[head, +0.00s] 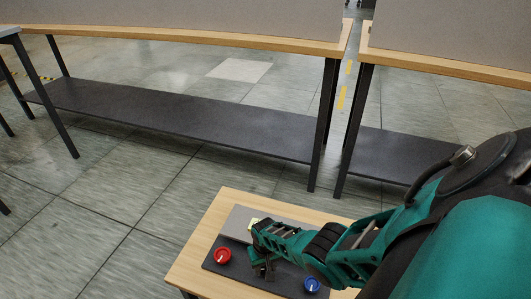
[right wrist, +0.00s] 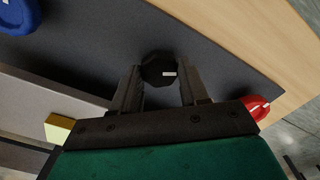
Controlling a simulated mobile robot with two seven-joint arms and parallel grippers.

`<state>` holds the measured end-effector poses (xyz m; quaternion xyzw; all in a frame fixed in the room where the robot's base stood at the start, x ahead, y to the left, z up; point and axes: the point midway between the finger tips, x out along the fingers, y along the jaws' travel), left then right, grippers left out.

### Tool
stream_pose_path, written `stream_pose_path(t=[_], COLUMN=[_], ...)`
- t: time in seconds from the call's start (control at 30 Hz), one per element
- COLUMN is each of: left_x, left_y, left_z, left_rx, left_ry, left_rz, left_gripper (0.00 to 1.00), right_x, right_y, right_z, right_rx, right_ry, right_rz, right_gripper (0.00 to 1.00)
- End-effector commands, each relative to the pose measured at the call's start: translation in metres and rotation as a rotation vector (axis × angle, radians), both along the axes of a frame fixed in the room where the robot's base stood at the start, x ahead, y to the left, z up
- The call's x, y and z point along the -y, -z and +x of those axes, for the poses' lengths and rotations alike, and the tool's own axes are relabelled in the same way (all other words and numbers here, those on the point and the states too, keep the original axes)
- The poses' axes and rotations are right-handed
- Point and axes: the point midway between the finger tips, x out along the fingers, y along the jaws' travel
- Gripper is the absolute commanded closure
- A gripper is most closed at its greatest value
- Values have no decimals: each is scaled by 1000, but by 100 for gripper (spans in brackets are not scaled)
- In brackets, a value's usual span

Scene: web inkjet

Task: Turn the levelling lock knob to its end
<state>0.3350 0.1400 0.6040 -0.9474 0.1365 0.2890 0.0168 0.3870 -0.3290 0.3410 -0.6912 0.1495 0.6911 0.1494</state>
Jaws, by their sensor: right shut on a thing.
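A black knob (right wrist: 158,68) with a short white mark stands on the dark panel (right wrist: 95,55). In the right wrist view it sits between the fingertips of my right gripper (right wrist: 160,90), which is shut on it. In the head view my right gripper (head: 263,268) reaches down to the panel between the red and blue knobs and hides the black knob. No label shows which knob is the levelling lock. My left gripper is in neither view.
A red knob (head: 222,256) and a blue knob (head: 312,284) flank my gripper on the panel. A yellow block (right wrist: 58,128) lies on a grey plate (head: 240,222) behind. The small wooden table (head: 205,240) carries all this; larger tables with dark shelves (head: 180,118) stand beyond open floor.

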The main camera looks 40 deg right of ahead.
Motion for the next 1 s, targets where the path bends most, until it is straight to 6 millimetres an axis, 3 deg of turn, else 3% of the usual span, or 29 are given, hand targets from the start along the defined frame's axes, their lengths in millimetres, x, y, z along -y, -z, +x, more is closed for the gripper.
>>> stream_pose_path(t=[1.0], left_x=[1], left_y=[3], left_z=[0], left_rx=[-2], left_ry=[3], left_rz=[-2], left_gripper=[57], right_x=[-3], right_y=[1], right_z=[-1], right_rx=[0], right_ry=[-923], right_rz=[3], right_gripper=[86])
